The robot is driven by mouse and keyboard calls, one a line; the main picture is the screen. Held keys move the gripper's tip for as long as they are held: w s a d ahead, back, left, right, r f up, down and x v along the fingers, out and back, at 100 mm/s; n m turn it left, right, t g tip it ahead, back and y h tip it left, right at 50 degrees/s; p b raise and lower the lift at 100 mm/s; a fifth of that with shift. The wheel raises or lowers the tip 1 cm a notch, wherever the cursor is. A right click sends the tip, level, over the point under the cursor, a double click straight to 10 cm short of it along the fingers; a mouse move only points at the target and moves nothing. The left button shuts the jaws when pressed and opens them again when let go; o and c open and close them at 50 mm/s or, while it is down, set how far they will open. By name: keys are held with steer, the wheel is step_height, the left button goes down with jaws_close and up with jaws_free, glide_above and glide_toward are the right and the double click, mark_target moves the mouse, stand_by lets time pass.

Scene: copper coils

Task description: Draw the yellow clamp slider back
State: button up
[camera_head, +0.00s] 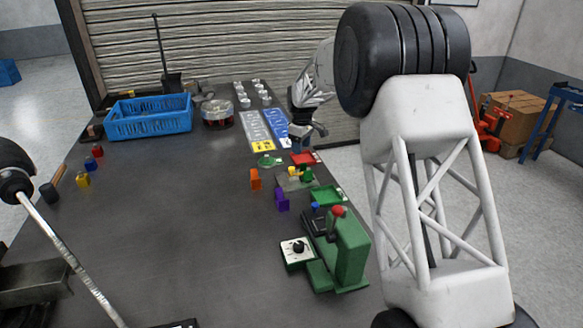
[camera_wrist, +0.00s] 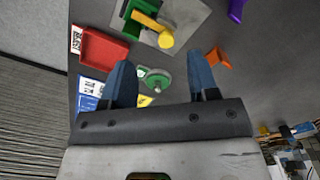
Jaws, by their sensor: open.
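The yellow clamp slider (camera_head: 293,171) shows small in the head view on a grey plate (camera_head: 290,184), beside a green block (camera_head: 307,174). In the wrist view the yellow slider (camera_wrist: 166,40) has a round end and a bar running toward the green block (camera_wrist: 142,14), on the grey plate (camera_wrist: 190,30). My gripper (camera_head: 305,136) is above the far right part of the table, behind the fixture in the head view. In the wrist view my gripper (camera_wrist: 161,70) is open and empty. The slider lies beyond the fingertips, apart from them.
A red tray (camera_head: 304,158), a green disc part (camera_head: 269,160), an orange block (camera_head: 255,179) and a purple block (camera_head: 281,199) surround the fixture. A green tray (camera_head: 327,195) and green machine (camera_head: 347,250) stand nearer. A blue basket (camera_head: 150,128) is far left. The table's middle is clear.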

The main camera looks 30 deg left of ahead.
glide_above(291, 168)
step_height(291, 168, down, 3)
steer(key=shift+w+f+n, duration=0.1)
steer(key=shift+n, duration=0.3)
steer(key=shift+f, duration=3.85)
